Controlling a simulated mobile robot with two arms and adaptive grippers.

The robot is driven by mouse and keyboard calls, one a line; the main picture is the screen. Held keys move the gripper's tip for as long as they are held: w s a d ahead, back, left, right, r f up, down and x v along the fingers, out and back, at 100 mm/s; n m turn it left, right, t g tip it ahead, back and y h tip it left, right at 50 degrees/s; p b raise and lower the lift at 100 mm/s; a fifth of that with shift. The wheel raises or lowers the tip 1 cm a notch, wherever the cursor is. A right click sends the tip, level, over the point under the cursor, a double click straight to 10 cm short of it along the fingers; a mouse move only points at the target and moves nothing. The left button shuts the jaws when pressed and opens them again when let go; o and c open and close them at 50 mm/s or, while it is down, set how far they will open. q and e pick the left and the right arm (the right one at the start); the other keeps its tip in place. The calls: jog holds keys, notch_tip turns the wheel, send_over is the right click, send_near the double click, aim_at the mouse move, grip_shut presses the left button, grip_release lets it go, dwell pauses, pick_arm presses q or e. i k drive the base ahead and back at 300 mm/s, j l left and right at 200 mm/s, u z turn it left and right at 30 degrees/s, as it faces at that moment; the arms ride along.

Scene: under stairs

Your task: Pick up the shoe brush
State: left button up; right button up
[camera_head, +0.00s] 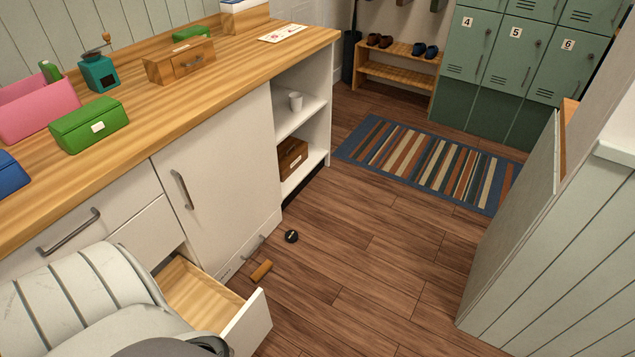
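A small brown, rounded wooden object that looks like the shoe brush (261,271) lies on the wood floor, just to the right of the open low drawer (258,322). Its bristles cannot be made out. A small round black tin (291,236) lies on the floor a little beyond it. Neither of my grippers shows in the head view. A large pale ribbed part, apparently my own arm, fills the lower left corner and hides part of the cabinet front and drawer.
The long counter (225,78) carries a green box (89,126), a pink container (38,108) and a grinder (99,73). A striped rug (428,162) lies before green lockers (515,50). A grey panelled partition (560,260) bounds the right. The middle floor is clear.

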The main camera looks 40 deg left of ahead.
aim_at(263, 269)
jog(key=i+l+u, duration=0.2)
jog(key=i, duration=0.35)
jog(key=i+l+u, duration=0.2)
jog(key=i, duration=0.3)
jog(key=i+u, duration=0.25)
jog(key=u, duration=0.2)
jog(key=i+u, duration=0.25)
jog(key=u, duration=0.25)
jog(key=i+l+u, duration=0.1)
jog(key=i+u, duration=0.15)
jog(key=u, duration=0.2)
jog(key=i+l+u, duration=0.2)
jog(key=u, duration=0.25)
